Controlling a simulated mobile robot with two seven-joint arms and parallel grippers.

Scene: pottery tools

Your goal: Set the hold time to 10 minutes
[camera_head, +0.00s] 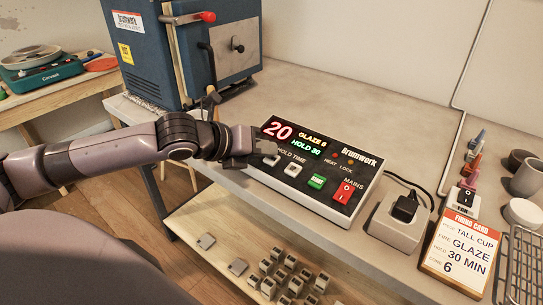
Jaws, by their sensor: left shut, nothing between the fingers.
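The Brumwerk control box (330,205) lies on the grey bench, its sloped black panel facing up. Its display (293,136) reads a red 20, "GLAZE 6" and "HOLD 30". Below the HOLD TIME label are two pale buttons, a left one (271,159) and a right one (293,170). A green START button (317,181) and a red MAINS switch (344,192) sit further right. My left gripper (246,146) is shut and empty over the panel's left end, beside the left pale button. Whether it touches the panel is unclear. My right gripper is out of view.
A blue kiln (190,50) stands behind my left arm. A socket with a black plug (397,220) and a firing card (458,250) reading "TALL CUP, GLAZE, 30 MIN, 6" are right of the box. Cups and a wire rack (522,265) crowd the right edge. Small blocks lie on the lower shelf (215,265).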

